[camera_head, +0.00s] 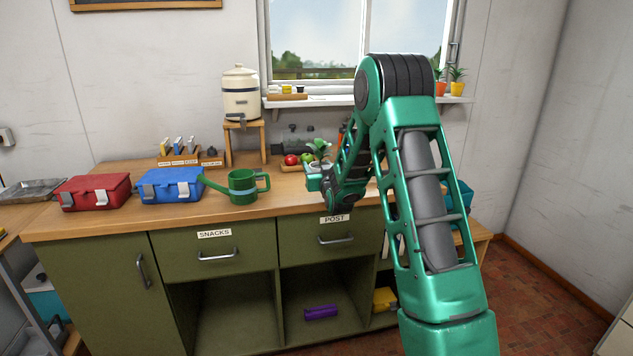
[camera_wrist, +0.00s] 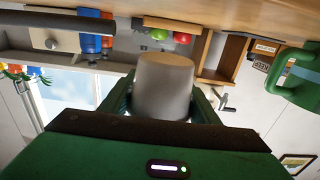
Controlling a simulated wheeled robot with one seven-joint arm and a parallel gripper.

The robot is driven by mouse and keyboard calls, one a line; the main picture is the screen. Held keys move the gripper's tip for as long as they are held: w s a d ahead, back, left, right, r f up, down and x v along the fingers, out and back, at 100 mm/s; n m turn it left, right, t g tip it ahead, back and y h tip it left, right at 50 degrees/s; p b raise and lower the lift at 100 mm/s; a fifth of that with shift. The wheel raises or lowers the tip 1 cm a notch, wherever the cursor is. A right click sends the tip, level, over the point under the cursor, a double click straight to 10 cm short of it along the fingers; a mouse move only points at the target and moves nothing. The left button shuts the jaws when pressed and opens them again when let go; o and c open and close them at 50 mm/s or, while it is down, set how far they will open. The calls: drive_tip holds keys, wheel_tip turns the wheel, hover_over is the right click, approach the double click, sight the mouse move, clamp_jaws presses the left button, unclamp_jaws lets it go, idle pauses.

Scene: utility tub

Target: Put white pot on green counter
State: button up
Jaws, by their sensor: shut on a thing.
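My gripper (camera_head: 317,175) is at the front part of the counter, left of my forearm. In the wrist view, which looks upside down, its two green fingers (camera_wrist: 163,105) are closed on either side of a white pot (camera_wrist: 165,85) that looks greyish in shadow. The green counter has a wooden top (camera_head: 285,198) and olive-green fronts. The pot is over or at this top; I cannot tell whether it touches it.
A green watering can (camera_head: 243,186) stands left of my gripper, with blue (camera_head: 170,185) and red (camera_head: 93,191) toolboxes further left. Behind the gripper, red and green apples (camera_head: 291,160) lie on a small board. A drinks dispenser (camera_head: 240,94) stands on a wooden stand (camera_head: 245,140).

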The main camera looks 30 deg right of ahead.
drive_tip(key=shift+w+d+f, duration=0.4)
drive_tip(key=shift+w+d, duration=0.05)
drive_tip(key=shift+d, duration=0.1)
drive_tip(key=shift+f, duration=1.95)
drive_tip(key=shift+f, duration=0.15)
drive_tip(key=o, duration=1.3)
drive_tip(key=shift+a+v, duration=0.2)
drive_tip(key=shift+v, duration=5.75)
